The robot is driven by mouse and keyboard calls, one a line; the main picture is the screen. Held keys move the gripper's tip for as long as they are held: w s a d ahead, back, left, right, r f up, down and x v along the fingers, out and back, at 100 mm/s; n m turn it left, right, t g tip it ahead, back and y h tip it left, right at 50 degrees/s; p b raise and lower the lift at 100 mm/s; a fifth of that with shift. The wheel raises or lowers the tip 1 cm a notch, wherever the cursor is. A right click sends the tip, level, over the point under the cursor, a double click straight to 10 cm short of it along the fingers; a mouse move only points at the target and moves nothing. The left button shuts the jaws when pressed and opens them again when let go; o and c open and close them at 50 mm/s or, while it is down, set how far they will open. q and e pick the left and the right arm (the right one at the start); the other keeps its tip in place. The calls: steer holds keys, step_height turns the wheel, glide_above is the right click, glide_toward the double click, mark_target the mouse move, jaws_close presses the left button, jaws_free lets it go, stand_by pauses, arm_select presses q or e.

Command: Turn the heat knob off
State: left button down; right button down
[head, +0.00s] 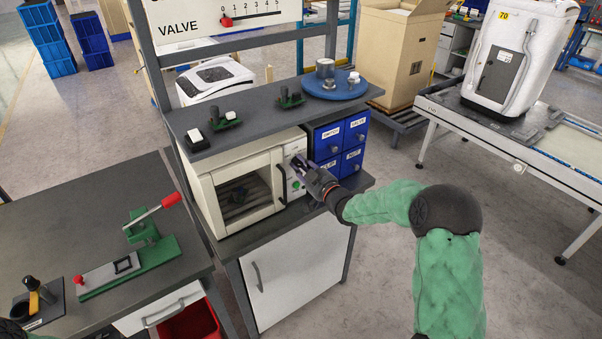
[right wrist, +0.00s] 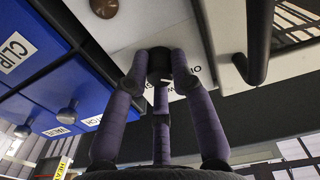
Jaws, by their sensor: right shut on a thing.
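The cream oven (head: 205,186) stands on the grey cabinet, with its control panel (head: 291,152) at the right of its dark window door. My right gripper (head: 298,163) is at the panel and covers part of it. In the right wrist view, my right gripper (right wrist: 160,70) has its purple fingers closed around a small dark knob (right wrist: 158,56) on the pale panel. Lettering beside this knob is partly hidden, so I cannot read its setting. A second, brownish knob (right wrist: 103,7) shows at the top edge.
The oven's dark door handle (head: 281,184) is close left of my gripper; blue drawers (head: 327,141) stand close right. A grey shelf (head: 255,112) with small switches and a blue turntable (head: 331,84) overhangs the oven.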

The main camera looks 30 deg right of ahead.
steer(key=shift+a+f+n+b, duration=0.1)
steer(key=shift+f+n+b, duration=0.25)
steer(key=shift+n+b, duration=0.5)
steer(key=c, duration=1.1)
jaws_free()
steer(key=shift+o, duration=0.2)
steer(key=shift+r, duration=0.15)
steer(key=shift+s, duration=0.1)
steer(key=s+d, duration=0.1)
steer(key=s, duration=1)
steer(key=shift+s, duration=0.4)
